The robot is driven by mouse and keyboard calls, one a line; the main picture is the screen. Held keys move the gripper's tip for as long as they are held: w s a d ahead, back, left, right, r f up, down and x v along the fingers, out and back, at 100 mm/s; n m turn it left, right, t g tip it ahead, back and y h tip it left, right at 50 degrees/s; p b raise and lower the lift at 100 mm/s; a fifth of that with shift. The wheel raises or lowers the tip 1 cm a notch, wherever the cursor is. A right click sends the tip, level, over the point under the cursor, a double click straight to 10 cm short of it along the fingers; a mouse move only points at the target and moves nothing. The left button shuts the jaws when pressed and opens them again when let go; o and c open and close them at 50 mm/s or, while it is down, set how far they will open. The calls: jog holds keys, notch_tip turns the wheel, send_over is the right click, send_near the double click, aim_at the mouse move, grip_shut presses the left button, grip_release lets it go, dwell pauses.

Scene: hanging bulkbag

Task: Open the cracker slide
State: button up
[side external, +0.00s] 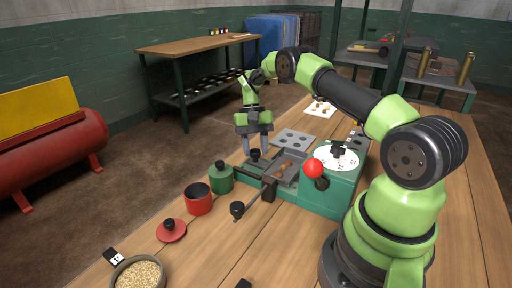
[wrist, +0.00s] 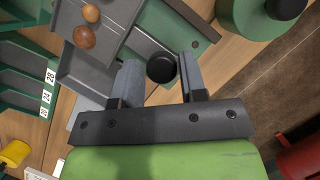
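The green cracker (side external: 316,197) stands on the wooden bench with a white dial and a red ball-topped lever (side external: 313,167). Its slide (side external: 250,165) at the left end carries a small black knob (side external: 255,154), which also shows in the wrist view (wrist: 161,69). My gripper (side external: 255,153) points down over the slide. In the wrist view my gripper (wrist: 158,66) is open, with one finger on each side of the knob and a gap on both sides. Brown nuts (wrist: 84,36) lie in the grey tray beside the slide.
A green lidded pot (side external: 220,177), an open red pot (side external: 198,198) and a red lid (side external: 171,230) stand left of the slide. A bowl of grain (side external: 138,274) is at the front. A grey plate with holes (side external: 294,140) lies behind the cracker.

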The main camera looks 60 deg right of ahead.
jog(key=shift+r, duration=0.1)
jog(key=s+a+r+v, duration=0.1)
jog(key=v, duration=1)
jog(key=shift+s+a, duration=0.25)
jog(key=shift+s, duration=0.1)
jog(key=shift+r, duration=0.1)
